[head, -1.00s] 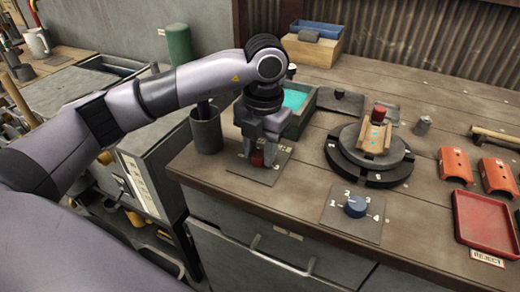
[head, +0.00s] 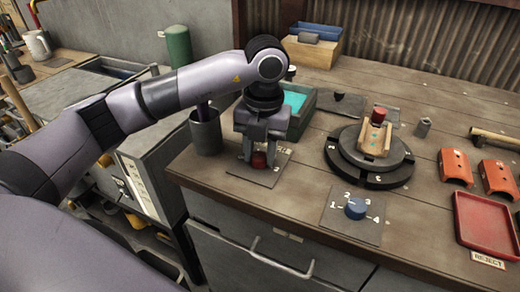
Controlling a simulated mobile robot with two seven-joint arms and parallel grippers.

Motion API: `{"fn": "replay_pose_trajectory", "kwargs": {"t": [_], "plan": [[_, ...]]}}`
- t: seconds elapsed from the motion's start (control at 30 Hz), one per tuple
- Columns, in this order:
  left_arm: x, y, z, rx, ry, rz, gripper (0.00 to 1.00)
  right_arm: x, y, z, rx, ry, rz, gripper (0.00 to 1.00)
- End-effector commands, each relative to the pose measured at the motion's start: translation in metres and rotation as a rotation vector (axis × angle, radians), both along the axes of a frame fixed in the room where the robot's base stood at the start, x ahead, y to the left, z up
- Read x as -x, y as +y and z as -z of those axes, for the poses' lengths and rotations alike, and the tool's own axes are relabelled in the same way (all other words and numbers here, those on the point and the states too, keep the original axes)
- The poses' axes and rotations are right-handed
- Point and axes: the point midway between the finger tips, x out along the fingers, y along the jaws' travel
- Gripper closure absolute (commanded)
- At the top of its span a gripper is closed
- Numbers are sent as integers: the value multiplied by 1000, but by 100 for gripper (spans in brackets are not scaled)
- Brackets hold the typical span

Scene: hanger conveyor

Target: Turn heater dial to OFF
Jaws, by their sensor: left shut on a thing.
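The red dial (head: 258,160) sits on a small grey plate (head: 266,178) near the front left of the workbench. My left gripper (head: 257,157) points down over the plate and is shut on the red dial. The fingers hide part of the dial, and I cannot read its setting. A blue dial (head: 356,207) on another grey plate, marked with numbers 1 to 4, stands to the right, apart from the gripper. My right gripper is not in view.
A dark cup (head: 206,132) stands just left of the gripper, and a green tray (head: 300,110) is close behind it. A round turntable (head: 340,160) with an orange-tan piece is to the right. A red reject tray (head: 486,225) lies at the right front.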

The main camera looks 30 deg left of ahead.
Motion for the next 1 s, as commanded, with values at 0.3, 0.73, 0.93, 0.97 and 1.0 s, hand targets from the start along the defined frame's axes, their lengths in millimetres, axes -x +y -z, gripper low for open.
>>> {"fn": "replay_pose_trajectory", "kwargs": {"t": [0.3,0.73,0.93,0.97,1.0], "plan": [[-1,0,-1,0,-4,-3,37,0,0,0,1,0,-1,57],[-2,-2,-35,1,-9,-2,37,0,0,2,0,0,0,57],[-2,-3,-64,0,-6,-2,37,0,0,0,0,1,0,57],[-2,-3,-66,1,-5,-2,37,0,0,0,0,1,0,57],[-2,-3,-69,-1,-6,-2,37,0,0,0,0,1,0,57]]}}
